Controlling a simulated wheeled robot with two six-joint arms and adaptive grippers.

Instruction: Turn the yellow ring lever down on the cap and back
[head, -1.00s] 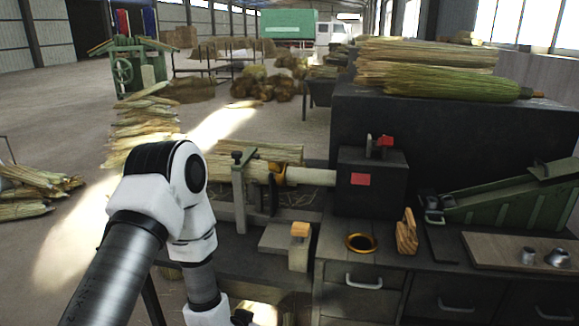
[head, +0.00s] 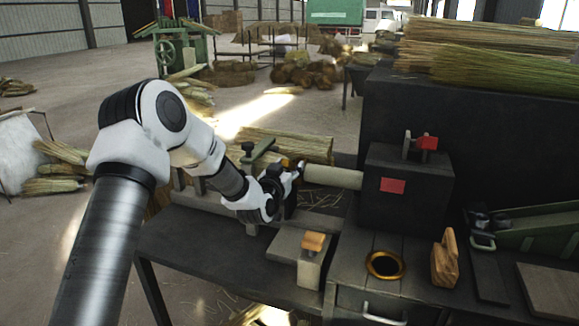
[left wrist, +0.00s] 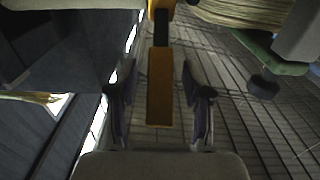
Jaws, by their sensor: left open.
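The yellow ring lever (left wrist: 160,88) shows in the left wrist view as an upright orange-yellow bar. My left gripper (left wrist: 160,95) is open, with one finger on each side of the lever and a visible gap to each. In the head view my left gripper (head: 288,180) is at the left end of the pale horizontal shaft (head: 333,176), where the cap is. My gripper hides most of the cap and lever there. My right gripper is not in view.
A dark machine block (head: 405,205) with a red label stands right of the shaft. On the bench are an orange-topped post (head: 313,243), a brass ring (head: 385,264) and a wooden block (head: 445,258). Straw bundles (head: 290,145) lie behind the shaft.

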